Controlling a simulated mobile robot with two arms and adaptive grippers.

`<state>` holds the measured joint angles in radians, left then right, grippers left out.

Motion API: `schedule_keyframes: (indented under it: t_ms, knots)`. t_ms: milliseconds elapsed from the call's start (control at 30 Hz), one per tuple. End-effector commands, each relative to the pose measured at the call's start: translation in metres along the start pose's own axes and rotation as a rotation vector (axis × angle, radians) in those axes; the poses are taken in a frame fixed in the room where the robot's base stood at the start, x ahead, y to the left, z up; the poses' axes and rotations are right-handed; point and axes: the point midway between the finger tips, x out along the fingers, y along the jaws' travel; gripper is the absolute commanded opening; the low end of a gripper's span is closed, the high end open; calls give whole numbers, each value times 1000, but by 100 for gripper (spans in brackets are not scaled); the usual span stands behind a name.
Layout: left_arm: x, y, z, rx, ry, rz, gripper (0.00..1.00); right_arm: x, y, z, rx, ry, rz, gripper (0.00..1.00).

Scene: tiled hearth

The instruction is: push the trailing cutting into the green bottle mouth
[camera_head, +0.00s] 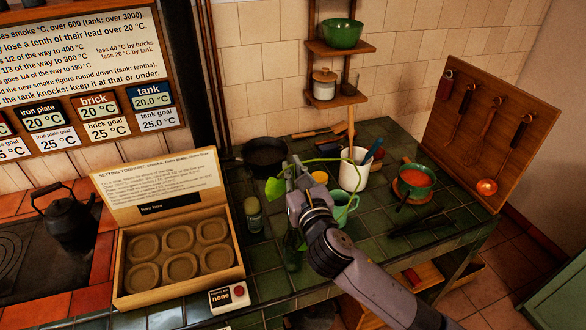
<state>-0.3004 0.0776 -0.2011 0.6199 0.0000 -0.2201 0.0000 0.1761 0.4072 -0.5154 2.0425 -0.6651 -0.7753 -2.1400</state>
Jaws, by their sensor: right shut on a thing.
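My right gripper (297,190) reaches in from the lower right over the green-tiled counter. It is shut on the trailing cutting (274,189), a thin green stem with a bright leaf to the left of the jaws. The stem arches up and to the right above the gripper. The green bottle (293,252) is dark and stands on the counter below the jaws. My gripper hides its upper part, so I cannot tell whether the cutting touches the mouth. My left gripper is not in view.
A jar (254,215) stands left of the bottle, and a green mug (345,208) stands right of it. Behind are a white crock (353,171) and a dark pan (265,155). An open box (127,301) holds several round moulds. A green pan (421,191) is at right.

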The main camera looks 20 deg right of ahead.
Motion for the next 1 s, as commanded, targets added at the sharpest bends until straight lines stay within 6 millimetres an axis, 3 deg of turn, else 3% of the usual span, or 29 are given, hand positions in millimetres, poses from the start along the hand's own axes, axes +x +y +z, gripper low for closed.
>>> schedule_keyframes:
  t_ms: [1000]
  knots:
    - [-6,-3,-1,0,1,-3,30,0,0,0,0,0,0,0]
